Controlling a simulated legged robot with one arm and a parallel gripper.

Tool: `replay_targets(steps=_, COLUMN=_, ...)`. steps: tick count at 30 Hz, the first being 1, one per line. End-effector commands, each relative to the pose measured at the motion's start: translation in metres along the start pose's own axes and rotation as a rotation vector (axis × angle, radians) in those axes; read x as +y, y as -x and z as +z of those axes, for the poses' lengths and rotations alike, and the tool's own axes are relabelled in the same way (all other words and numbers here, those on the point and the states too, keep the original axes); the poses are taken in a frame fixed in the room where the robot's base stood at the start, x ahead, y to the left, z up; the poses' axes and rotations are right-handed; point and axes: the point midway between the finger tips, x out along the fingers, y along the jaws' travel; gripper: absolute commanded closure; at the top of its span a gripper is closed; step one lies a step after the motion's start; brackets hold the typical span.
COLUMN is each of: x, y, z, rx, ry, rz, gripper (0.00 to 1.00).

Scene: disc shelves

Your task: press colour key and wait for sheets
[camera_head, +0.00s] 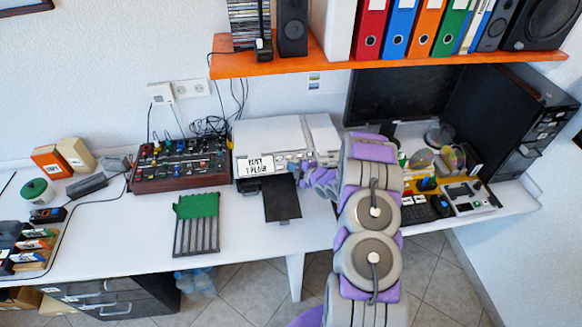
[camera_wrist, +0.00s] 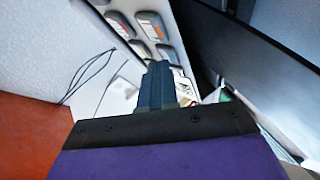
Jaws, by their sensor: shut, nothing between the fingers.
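The white printer (camera_head: 270,133) stands on the desk against the wall, with a labelled front and a row of small keys. Its dark output tray (camera_head: 282,203) sticks out at the front, and its surface looks plain black. My gripper (camera_head: 304,168) is at the right part of the printer's front, close to the keys. I cannot tell whether the fingertips touch a key.
An orange shelf (camera_head: 290,66) with binders and speakers overhangs the printer. A mixer-like box (camera_head: 180,165) and a green-topped rack (camera_head: 196,225) are left of it. A dark monitor (camera_head: 395,97), keyboard and disc holders are to the right. The front left desk is partly clear.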

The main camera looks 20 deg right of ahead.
Motion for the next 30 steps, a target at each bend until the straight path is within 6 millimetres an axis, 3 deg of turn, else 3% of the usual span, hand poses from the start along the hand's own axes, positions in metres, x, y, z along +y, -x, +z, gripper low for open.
replay_targets(steps=20, x=0.008, y=0.011, z=-0.008, rx=0.000, ry=0.000, rz=0.000, gripper=1.00)
replay_targets(steps=30, x=0.022, y=0.030, z=-0.023, rx=0.001, ry=0.001, rz=-0.001, gripper=1.00)
